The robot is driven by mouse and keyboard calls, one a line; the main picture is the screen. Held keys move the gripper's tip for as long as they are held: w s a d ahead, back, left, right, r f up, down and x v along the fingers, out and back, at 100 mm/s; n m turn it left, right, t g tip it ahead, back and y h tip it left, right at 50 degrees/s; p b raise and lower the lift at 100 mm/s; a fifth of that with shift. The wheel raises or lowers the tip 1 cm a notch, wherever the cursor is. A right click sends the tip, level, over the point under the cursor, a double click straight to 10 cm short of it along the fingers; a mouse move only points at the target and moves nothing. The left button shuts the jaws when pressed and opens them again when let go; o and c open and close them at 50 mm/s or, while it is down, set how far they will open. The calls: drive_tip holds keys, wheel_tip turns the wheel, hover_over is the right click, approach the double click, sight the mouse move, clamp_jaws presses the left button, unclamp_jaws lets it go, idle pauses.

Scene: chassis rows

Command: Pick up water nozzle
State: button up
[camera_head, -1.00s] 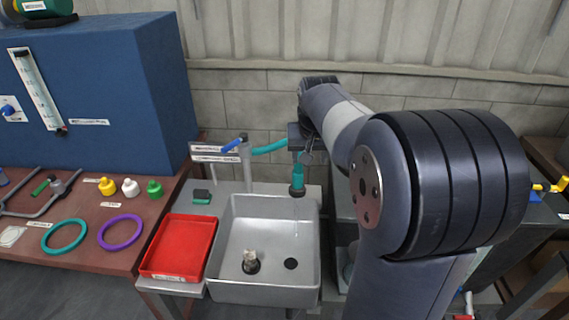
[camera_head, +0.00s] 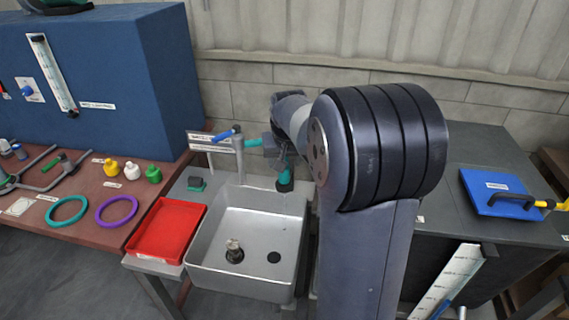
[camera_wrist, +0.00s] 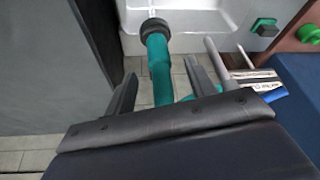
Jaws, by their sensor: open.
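The water nozzle (camera_head: 285,181) is a teal handle with a black tip, hanging tip-down over the sink from the faucet. It also shows in the wrist view (camera_wrist: 160,68), with its black head toward the pale sink. My gripper (camera_wrist: 163,84) is open, with one dark finger on each side of the teal handle; the nozzle lies nearer the left finger. I cannot tell whether either finger touches it. In the head view my gripper (camera_head: 274,150) is at the nozzle's upper part, partly hidden by my arm. A teal hose runs to the faucet post (camera_head: 239,158).
The grey sink (camera_head: 215,270) holds a small object near its drain. A red tray (camera_head: 165,232) sits left of it. The faucet post (camera_wrist: 214,60) stands close to the right finger. A dark cabinet (camera_head: 455,150) is at right.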

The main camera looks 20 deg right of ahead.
sight(283, 181)
drive_tip(key=shift+w+p+x, duration=0.15)
drive_tip(key=shift+p+x, duration=0.1)
drive_tip(key=shift+x, duration=1)
drive_tip(key=shift+w+p+x, duration=0.15)
drive_tip(key=shift+p+x, duration=0.05)
drive_tip(key=shift+x, duration=1.05)
drive_tip(key=shift+d+r, duration=0.1)
drive_tip(key=shift+d, duration=0.1)
drive_tip(key=shift+c, duration=0.5)
drive_tip(key=c, duration=1)
